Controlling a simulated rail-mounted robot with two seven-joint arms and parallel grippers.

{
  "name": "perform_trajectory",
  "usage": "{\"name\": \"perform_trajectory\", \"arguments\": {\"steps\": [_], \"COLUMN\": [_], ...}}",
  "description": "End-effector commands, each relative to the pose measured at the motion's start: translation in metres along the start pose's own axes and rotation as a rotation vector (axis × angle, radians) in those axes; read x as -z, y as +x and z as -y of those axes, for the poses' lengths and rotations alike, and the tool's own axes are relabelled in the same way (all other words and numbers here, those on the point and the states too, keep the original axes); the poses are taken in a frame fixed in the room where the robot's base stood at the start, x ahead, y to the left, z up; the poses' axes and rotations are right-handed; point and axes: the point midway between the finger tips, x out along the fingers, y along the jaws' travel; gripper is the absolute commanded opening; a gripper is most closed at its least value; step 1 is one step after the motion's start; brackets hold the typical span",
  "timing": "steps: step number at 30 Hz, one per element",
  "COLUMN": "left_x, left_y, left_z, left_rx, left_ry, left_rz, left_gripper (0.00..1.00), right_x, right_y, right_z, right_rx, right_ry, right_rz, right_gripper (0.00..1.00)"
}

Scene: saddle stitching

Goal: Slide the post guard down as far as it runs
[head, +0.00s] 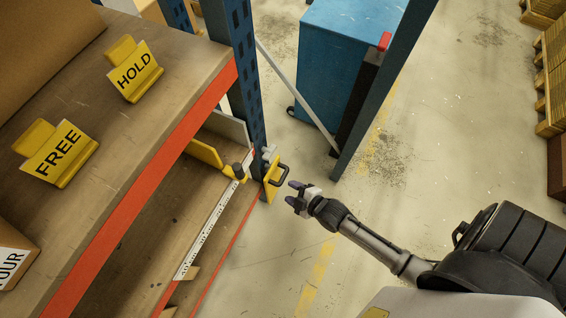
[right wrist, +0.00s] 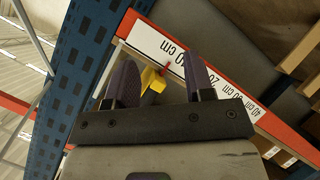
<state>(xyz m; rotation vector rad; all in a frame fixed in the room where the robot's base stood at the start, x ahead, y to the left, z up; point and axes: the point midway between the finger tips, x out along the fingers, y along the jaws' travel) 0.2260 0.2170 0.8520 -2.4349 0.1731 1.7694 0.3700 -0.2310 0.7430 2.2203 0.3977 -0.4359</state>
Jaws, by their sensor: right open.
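The post guard (head: 271,180) is a yellow plate with a black handle (head: 281,174). It sits at the blue rack post (head: 244,60), low on its visible part in the head view. My right gripper (head: 291,195) is open and empty, just right of the handle and apart from it. In the right wrist view my right gripper (right wrist: 160,82) shows two dark fingers spread wide. A small yellow piece (right wrist: 152,80) shows beyond them; I cannot tell whether it is the guard. My left gripper is not in view.
A white scale strip (head: 208,235) runs along the lower shelf, with a yellow arm and black knob (head: 238,171) near its far end. Signs reading HOLD (head: 138,72) and FREE (head: 60,153) stand on the upper shelf. A blue cabinet (head: 345,50) stands behind.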

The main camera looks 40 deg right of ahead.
Motion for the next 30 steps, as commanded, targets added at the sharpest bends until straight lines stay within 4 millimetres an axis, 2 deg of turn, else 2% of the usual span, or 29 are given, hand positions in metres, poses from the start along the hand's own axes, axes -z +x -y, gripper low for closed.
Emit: {"name": "perform_trajectory", "arguments": {"steps": [1,9,15,21,26,30], "left_x": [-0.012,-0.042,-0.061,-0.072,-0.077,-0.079], "left_y": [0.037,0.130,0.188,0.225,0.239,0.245], "left_z": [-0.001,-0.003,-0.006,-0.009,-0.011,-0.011], "left_rx": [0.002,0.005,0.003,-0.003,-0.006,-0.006], "left_ry": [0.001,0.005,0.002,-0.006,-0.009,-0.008], "left_rz": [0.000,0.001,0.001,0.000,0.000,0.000], "left_gripper": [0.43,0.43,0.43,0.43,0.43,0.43], "right_x": [-0.029,-0.114,-0.169,-0.206,-0.221,-0.225], "right_y": [0.021,0.075,0.098,0.108,0.111,0.114], "right_z": [0.025,0.079,0.111,0.131,0.138,0.138], "right_rx": [-0.033,-0.265,-0.437,-0.566,-0.627,-0.651], "right_ry": [-0.038,-0.271,-0.428,-0.541,-0.592,-0.612], "right_rz": [-0.019,-0.107,-0.123,-0.115,-0.105,-0.101], "right_gripper": [0.48,0.48,0.48,0.48,0.48,0.48]}}
